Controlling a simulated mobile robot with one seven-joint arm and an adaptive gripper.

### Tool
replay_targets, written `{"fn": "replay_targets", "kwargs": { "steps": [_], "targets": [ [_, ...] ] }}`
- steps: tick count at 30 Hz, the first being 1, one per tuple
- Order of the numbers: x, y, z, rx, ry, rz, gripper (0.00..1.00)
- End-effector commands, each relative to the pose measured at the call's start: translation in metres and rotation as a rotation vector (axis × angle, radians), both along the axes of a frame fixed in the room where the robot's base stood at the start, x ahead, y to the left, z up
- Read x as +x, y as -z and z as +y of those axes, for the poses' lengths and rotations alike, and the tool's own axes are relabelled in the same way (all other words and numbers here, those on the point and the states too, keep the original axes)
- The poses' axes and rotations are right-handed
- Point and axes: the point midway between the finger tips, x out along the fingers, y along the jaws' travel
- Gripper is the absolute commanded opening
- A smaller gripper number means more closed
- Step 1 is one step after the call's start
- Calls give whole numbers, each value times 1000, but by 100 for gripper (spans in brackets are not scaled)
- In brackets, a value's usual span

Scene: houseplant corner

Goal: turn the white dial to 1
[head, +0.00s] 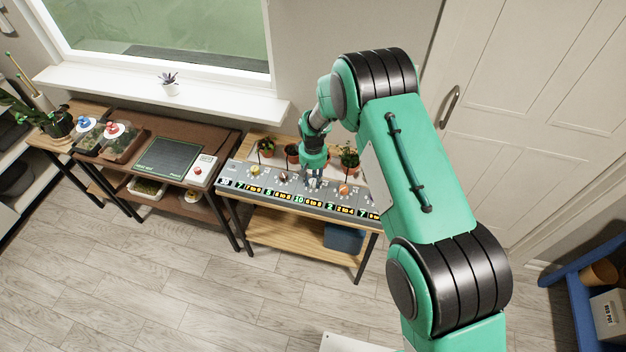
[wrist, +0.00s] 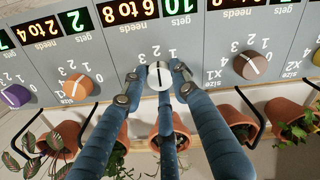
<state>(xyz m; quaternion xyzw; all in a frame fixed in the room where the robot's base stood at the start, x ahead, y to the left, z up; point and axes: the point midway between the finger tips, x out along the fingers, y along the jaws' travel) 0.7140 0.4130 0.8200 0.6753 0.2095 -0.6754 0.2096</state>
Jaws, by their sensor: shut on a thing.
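The white dial (wrist: 158,72) is on the grey panel (wrist: 110,50), with a dark pointer line running roughly up and down the wrist picture. Printed numbers, including a 2 and a 3, stand around it upside down; which one the line marks is unclear. My gripper (wrist: 157,84) has its blue fingers closed around the dial's rim from both sides and below. In the head view my gripper (head: 313,179) reaches down onto the middle of the panel, and its fingers mostly hide the dial there.
An orange dial (wrist: 77,87), a brown dial (wrist: 250,65) and a purple dial (wrist: 16,96) share the panel. Potted plants (wrist: 290,113) stand close behind it. Lit number displays run along its front. The floor (head: 210,290) before the table is clear.

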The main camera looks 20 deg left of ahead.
Motion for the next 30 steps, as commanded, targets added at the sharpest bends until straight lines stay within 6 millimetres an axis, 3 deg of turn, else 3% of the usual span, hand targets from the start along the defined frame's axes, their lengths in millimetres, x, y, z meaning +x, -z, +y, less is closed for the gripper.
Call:
{"fn": "replay_targets", "kwargs": {
  "steps": [11, 30],
  "targets": [
    [0, 1, 0, -1, 140, 1, 2],
    [0, 0, 0, 0, 605, 0, 2]
  ]
}}
